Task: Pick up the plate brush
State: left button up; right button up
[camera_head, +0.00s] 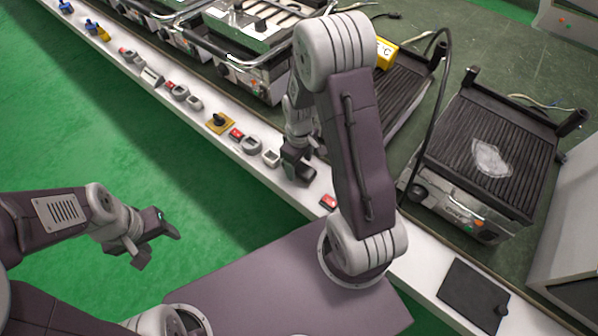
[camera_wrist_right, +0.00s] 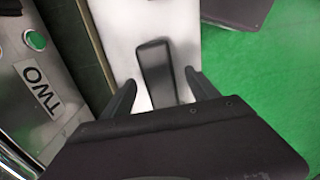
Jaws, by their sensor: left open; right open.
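A dark, elongated block that appears to be the plate brush (camera_wrist_right: 155,65) lies on the white ledge in the right wrist view. My right gripper (camera_head: 298,172) is open over the ledge. In the right wrist view its two fingers stand on either side of the dark block, apart from it, with nothing held. Its lower end is partly hidden by the gripper body. In the head view I cannot make the block out; my right gripper and arm cover that spot. My left gripper (camera_head: 158,250) is open and empty over the green floor at the left.
The white ledge (camera_head: 425,250) carries red and grey switches (camera_head: 251,143) and a dark square plate with a knob (camera_head: 470,296). Contact grills (camera_head: 489,150) stand behind it. A black cable (camera_head: 436,110) hangs right of my right arm. Green floor (camera_head: 75,130) is clear.

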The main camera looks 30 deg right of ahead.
aim_at(300, 167)
jog(key=shift+f, duration=0.95)
pick_arm(q)
jog(key=shift+f, duration=0.3)
pick_arm(e)
jog(key=shift+r, duration=0.1)
grip_shut()
notch_tip(300, 167, up, 5)
jog(key=shift+f+p, duration=0.1)
jog(key=shift+p, duration=0.9)
pick_arm(q)
notch_tip(300, 167, up, 4)
jog(key=shift+r+p, duration=0.15)
jog(key=shift+p, duration=1)
pick_arm(e)
jog(key=s+d+r, duration=0.6)
jog(key=s, duration=0.3)
jog(key=shift+s+d, duration=0.15)
jog(key=shift+s, duration=0.25)
